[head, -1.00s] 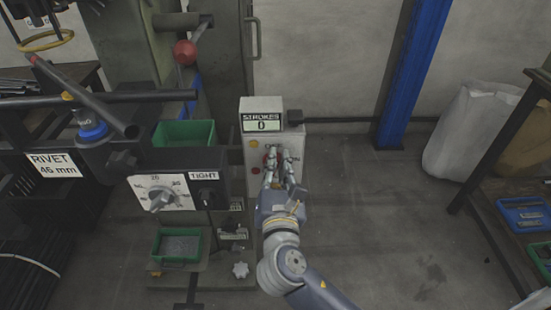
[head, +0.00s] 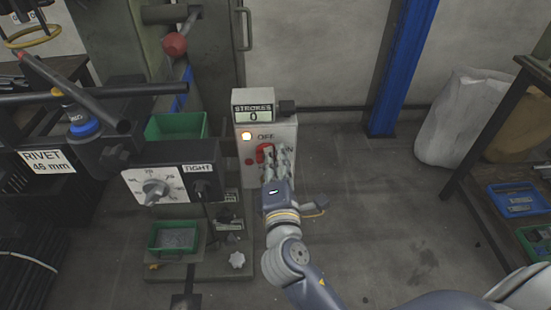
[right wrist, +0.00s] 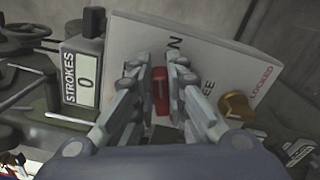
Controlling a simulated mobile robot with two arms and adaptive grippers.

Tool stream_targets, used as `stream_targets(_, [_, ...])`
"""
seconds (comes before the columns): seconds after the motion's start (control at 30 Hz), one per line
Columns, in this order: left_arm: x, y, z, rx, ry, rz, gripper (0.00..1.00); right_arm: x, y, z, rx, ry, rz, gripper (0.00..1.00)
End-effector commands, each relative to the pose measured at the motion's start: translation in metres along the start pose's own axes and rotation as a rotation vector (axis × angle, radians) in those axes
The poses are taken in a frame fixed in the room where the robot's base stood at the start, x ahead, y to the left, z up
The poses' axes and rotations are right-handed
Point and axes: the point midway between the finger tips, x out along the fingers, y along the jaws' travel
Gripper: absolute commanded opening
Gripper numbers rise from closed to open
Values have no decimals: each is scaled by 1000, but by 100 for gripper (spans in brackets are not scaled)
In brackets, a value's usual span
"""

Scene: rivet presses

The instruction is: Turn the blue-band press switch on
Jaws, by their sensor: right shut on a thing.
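The blue-band press has a blue band (head: 84,126) on its left-hand part. Its pale switch box (head: 285,128) carries a red switch handle (head: 263,153), with the word OFF above it. My right gripper (head: 277,156) is at the box front, its fingers closed around the red handle. In the right wrist view the red handle (right wrist: 160,92) lies between the fingertips of the gripper (right wrist: 161,80). The fingers hide part of the handle and lettering. My left gripper is not visible.
The stroke counter (head: 253,112) on top of the box reads 0. A dial panel (head: 165,184) and green bins (head: 175,126) stand left of it.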

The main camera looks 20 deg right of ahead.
Motion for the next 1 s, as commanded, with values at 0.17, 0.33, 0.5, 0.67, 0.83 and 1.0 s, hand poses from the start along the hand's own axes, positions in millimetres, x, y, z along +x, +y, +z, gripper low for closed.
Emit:
stream_targets(0.17, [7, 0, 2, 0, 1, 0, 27, 0, -6, -1, 141, -1, -4, 0])
stream_targets(0.33, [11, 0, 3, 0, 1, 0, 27, 0, -8, -1, 243, -2, -4, 0])
stream_targets(0.5, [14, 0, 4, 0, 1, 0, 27, 0, -9, -1, 308, -1, -3, 0])
stream_targets(0.67, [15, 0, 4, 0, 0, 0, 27, 0, -9, -1, 341, -1, -3, 0])
stream_targets(0.83, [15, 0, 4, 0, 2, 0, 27, 0, -9, -1, 353, -1, -4, 0])
stream_targets(1.0, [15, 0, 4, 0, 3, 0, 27, 0, -9, -1, 354, -1, -4, 0])
